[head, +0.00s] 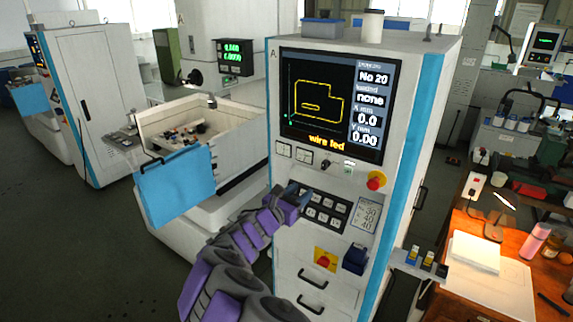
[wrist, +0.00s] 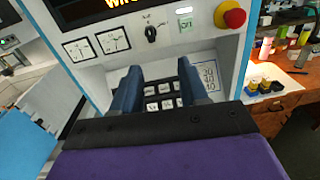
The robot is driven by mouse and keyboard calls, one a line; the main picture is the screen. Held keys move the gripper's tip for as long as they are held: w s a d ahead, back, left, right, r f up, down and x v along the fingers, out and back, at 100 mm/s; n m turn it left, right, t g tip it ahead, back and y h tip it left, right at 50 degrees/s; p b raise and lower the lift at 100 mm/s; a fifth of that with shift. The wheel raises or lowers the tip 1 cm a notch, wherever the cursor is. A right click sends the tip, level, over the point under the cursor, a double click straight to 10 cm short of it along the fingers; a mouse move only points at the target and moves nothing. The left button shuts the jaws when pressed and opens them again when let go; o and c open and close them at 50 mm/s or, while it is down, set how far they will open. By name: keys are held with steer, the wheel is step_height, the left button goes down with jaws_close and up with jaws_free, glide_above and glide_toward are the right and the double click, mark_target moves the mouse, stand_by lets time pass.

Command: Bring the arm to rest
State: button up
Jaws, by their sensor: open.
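My arm, purple and grey, reaches up from the bottom of the head view to the front of a white and blue machine cabinet (head: 400,130). My gripper (head: 298,192) is in front of the left part of the black keypad (head: 325,212). In the wrist view my gripper (wrist: 160,80) has its two dark blue fingers apart, with keypad keys (wrist: 160,100) showing between them. Nothing is held. Whether the fingertips touch the panel cannot be told. The screen (head: 335,105) above reads "wire fed", "No 20" and "none".
A blue door (head: 175,185) hangs open at the tank (head: 235,130) on the left. A small shelf (head: 418,266) juts out at the cabinet's right, near an orange-brown desk (head: 470,228). Dark floor (head: 80,240) lies open at left.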

steer(key=s+d+r+m+g+h+b, duration=0.1)
steer(key=s+d+m+g+h+b, duration=0.15)
steer(key=s+d+m+g, duration=0.45)
steer(key=s+d+r+m+g+h+b, duration=0.1)
steer(key=s+d+m+g+b, duration=0.15)
steer(key=s+d+m, duration=0.85)
steer(key=s+d+f+g+y+b, duration=0.2)
steer(key=s+d+f+g, duration=0.1)
steer(key=s+d, duration=0.4)
steer(key=s+f+m+g+y+b, duration=0.25)
steer(key=s+f+m, duration=0.2)
steer(key=s, duration=0.35)
steer(key=s+a+f+m+y+b, duration=0.2)
steer(key=s+a+f+y+b, duration=0.1)
steer(key=s+a+f+y, duration=0.2)
steer(key=s+a+f+m+y+b, duration=0.3)
steer(key=s+a+f+y, duration=0.2)
steer(key=s+a+f, duration=0.4)
steer(key=s+a, duration=0.2)
steer(key=s, duration=0.2)
steer(key=shift+s+a+g, duration=0.15)
steer(key=shift+s+g, duration=0.15)
steer(key=shift+g, duration=0.1)
steer(key=shift+m, duration=0.25)
